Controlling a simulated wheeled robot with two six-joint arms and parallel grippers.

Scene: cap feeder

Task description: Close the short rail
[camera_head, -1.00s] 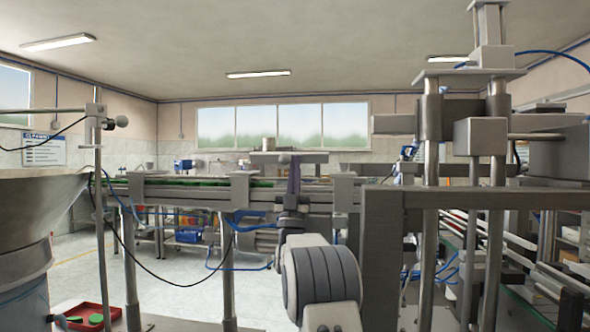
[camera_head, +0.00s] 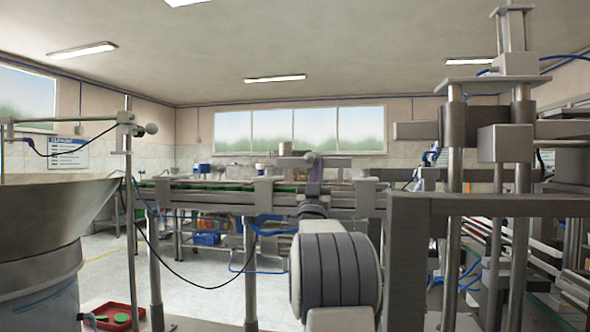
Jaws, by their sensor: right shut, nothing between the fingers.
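The short rail (camera_head: 338,163) appears to be the short grey bar above the conveyor at mid-picture. A knob (camera_head: 285,149) stands at its left end and a round end shows near its middle. My right gripper (camera_head: 316,178) is at this bar, reaching up from below with its purple fingers against or just in front of it. Contact cannot be told. The gripper is shut and empty. My own wrist hides part of the conveyor front below. My left gripper is not in view.
The conveyor (camera_head: 215,197) with a green belt runs across the middle. A large bowl (camera_head: 45,225) stands at the left, a red tray (camera_head: 112,317) below it. A grey frame (camera_head: 408,255) and vertical posts (camera_head: 520,150) crowd the right. Brackets flank the gripper.

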